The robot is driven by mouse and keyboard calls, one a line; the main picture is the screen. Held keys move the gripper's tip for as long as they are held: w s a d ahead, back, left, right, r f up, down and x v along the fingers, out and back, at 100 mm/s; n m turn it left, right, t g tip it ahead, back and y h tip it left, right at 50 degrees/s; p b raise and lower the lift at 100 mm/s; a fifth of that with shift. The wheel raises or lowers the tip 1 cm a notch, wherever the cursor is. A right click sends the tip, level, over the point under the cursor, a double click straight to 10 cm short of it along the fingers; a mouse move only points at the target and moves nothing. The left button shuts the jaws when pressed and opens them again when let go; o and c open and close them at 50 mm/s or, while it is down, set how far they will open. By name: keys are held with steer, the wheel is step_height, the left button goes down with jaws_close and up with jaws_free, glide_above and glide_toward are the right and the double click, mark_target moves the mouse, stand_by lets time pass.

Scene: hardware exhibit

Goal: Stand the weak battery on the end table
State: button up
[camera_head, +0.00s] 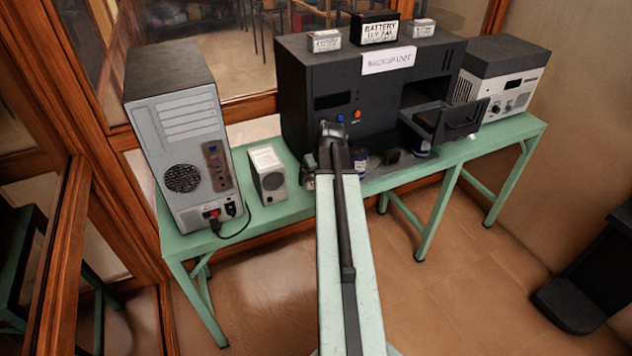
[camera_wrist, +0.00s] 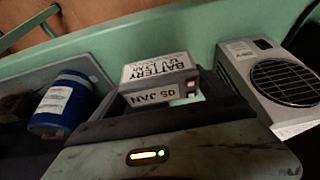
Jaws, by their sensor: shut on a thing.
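My gripper (camera_wrist: 165,100) is shut on a small grey-white battery (camera_wrist: 158,72) in the wrist view. Its faces read "BATTERY 12V" and "05 JAN". My arm hides most of this battery in the head view. The gripper is low over the green table (camera_head: 290,212), in front of the large black machine. I cannot tell whether the battery touches the table. Two small batteries (camera_head: 324,40) (camera_head: 422,28) and a larger black one (camera_head: 380,28) sit on the machine. I cannot tell which piece is the end table.
A small grilled box (camera_wrist: 280,75) stands right of the gripper in the wrist view, and a blue jar (camera_wrist: 62,103) left. A computer tower (camera_head: 180,135) is at the table's left end. The black machine (camera_head: 310,105) has an open drawer (camera_head: 440,122). A power supply (camera_head: 500,90) stands right.

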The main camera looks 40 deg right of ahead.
steer(key=b+x, duration=0.1)
steer(key=x, duration=0.1)
steer(key=b+x, duration=0.2)
steer(key=shift+s+a, duration=0.1)
steer(key=shift+s, duration=0.15)
steer(key=shift+s+f+b, duration=0.15)
steer(key=shift+s+b, duration=0.05)
steer(key=shift+b, duration=0.25)
steer(key=shift+w, duration=0.1)
steer(key=o, duration=1.8)
steer(key=shift+o, duration=0.2)
steer(key=p+v, duration=1.1)
steer(key=v, duration=0.1)
steer(key=shift+r+p, duration=0.2)
steer(key=shift+p, duration=0.1)
